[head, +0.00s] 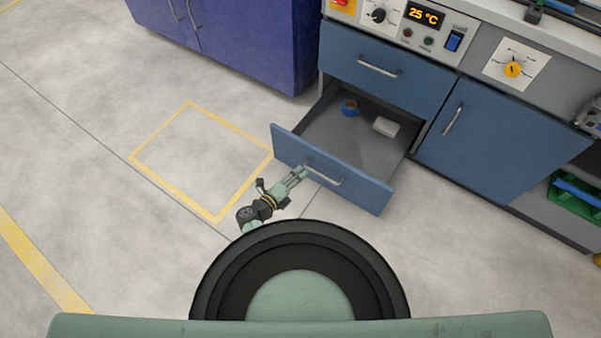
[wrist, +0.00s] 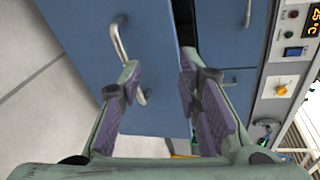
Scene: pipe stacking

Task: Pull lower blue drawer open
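The lower blue drawer (head: 362,191) stands pulled well out of the cabinet, with its grey inside showing in the head view. Its metal handle (head: 325,177) is on the front panel; the handle also shows in the wrist view (wrist: 117,38), partly hidden behind the left finger. My gripper (head: 302,173) is at the left end of the handle. In the wrist view its two fingers (wrist: 158,68) are spread apart with nothing between the tips. I cannot tell whether the left finger touches the handle.
A blue tape roll (head: 349,107) and a white block (head: 386,127) lie inside the drawer. The upper blue drawer (head: 390,65) is closed above it. A blue door (head: 500,140) is on the right. The floor to the left, with a yellow outlined square (head: 150,133), is clear.

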